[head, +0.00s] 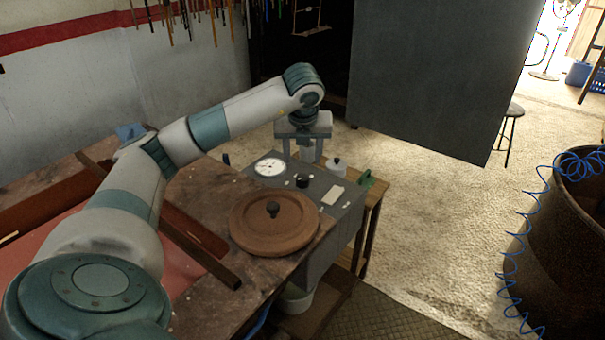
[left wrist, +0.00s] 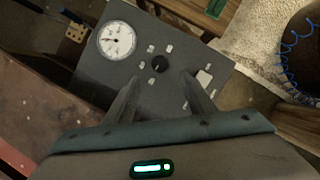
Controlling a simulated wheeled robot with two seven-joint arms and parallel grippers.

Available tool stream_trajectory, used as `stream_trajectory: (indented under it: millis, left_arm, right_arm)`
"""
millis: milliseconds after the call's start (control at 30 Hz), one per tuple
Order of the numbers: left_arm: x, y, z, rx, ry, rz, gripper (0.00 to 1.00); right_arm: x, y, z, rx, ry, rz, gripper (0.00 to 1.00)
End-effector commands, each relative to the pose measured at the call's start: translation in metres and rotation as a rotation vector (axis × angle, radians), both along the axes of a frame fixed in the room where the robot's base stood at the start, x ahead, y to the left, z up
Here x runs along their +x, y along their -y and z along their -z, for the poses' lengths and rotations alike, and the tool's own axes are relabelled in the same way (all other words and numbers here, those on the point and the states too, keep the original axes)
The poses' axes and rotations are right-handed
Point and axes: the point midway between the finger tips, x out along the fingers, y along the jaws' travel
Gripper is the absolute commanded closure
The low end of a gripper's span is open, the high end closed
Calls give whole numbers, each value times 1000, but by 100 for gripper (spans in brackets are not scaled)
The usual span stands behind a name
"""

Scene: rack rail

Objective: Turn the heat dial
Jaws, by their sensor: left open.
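The heat dial is a small black knob (head: 302,181) on the top of a grey control box (head: 318,195). In the left wrist view the dial (left wrist: 160,64) sits near the middle of the panel, with small light marks around it. My left gripper (head: 303,158) is open above the box, its fingers pointing down. In the left wrist view its two fingers (left wrist: 164,90) are apart, with the dial in line with the gap and beyond the tips. Nothing is between the fingers. My right gripper is not in view.
A round white gauge (head: 270,166) is left of the dial on the box. A brown round lid with a black knob (head: 273,222) lies in front. A blue coiled hose (head: 515,240) hangs at the right.

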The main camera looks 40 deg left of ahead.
Motion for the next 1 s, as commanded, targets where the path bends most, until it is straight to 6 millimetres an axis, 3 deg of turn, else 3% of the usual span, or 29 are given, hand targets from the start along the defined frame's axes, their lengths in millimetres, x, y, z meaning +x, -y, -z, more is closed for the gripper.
stream_trajectory:
  millis: [500,700,1000]
  left_arm:
    - [24,-22,80,-1,-2,-1,50]
    - [28,-26,93,0,-1,0,50]
    - [29,-27,95,0,0,0,50]
  right_arm:
    - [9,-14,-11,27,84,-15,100]
    - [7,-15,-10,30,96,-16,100]
    - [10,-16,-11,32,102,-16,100]
